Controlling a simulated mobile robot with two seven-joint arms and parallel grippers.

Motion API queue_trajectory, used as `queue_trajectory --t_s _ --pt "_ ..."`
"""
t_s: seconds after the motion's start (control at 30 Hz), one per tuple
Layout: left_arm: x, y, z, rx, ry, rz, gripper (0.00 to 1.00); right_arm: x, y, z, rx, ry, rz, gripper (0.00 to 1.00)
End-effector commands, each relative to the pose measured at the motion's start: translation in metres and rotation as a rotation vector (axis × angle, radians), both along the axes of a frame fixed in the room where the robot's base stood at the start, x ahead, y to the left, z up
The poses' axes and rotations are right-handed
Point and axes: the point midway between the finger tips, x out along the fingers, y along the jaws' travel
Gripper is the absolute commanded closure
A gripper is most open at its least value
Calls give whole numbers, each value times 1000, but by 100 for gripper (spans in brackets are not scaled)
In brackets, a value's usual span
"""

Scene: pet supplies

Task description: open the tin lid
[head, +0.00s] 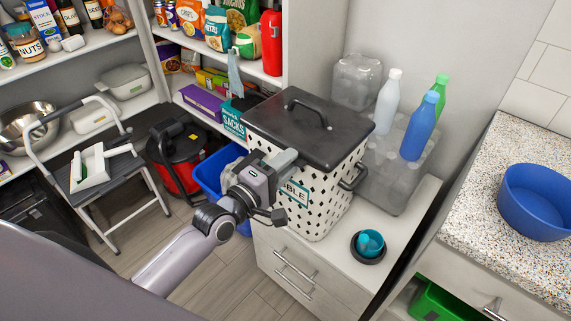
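The tin (318,205) is a tall white bin with a black pattern and a partly hidden label ending in "BLE". It stands on a white cabinet in the head view. Its black lid (335,133) lies flat on top, closed, with a black arched handle (312,105). My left gripper (283,187) is at the tin's front left side, below the lid's front edge. Its two fingers look spread apart, with nothing seen between them. I cannot tell whether it touches the tin or the lid. My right gripper is not in view.
Several bottles, including a blue one (419,127), stand on a clear container behind right of the tin. A shelf of packages is behind left. A blue bowl (535,200) is on the right counter.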

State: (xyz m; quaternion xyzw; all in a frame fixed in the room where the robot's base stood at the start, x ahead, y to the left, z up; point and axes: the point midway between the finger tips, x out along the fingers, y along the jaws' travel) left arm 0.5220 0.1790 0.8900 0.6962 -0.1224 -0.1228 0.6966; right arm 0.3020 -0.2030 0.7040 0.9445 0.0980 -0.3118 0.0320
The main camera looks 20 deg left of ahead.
Motion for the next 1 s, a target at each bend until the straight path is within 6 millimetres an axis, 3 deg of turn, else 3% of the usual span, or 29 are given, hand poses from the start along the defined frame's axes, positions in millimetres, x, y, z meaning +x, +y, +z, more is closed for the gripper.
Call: queue_trajectory --t_s 0.1,0.13,0.2,0.23,1.0 --pt "0 0 0 0 0 0 66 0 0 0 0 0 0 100" --pt "0 0 0 0 0 0 72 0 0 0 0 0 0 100" --pt "0 0 0 0 0 0 95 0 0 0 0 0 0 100" --pt "0 0 0 0 0 0 100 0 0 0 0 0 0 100" --pt "0 0 0 1 0 0 100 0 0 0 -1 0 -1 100"
